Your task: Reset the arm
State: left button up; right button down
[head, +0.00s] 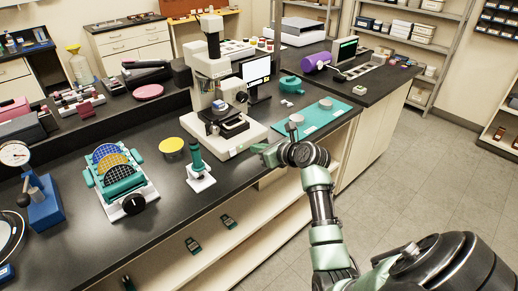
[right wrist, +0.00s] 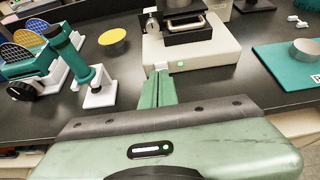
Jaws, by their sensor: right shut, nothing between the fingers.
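My right gripper (head: 262,150) is shut and empty, above the front edge of the dark bench. In the right wrist view its green fingers (right wrist: 161,80) are together, with their tips seen just in front of the cream instrument's base. I cannot tell if they touch it. The cream instrument (head: 209,62), likely the stylus profiler, stands upright on the bench with a dark stage (head: 231,124). In the right wrist view its base (right wrist: 205,52) shows a lit green button (right wrist: 181,64). My left gripper is in neither view.
Left of the instrument are a yellow disc (head: 171,145), a small teal stand (head: 197,168) and a teal rack of wafers (head: 120,180). To the right are a teal mat (head: 318,122) with round pieces and a monitor (head: 257,70). Bare bench lies in front of the yellow disc.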

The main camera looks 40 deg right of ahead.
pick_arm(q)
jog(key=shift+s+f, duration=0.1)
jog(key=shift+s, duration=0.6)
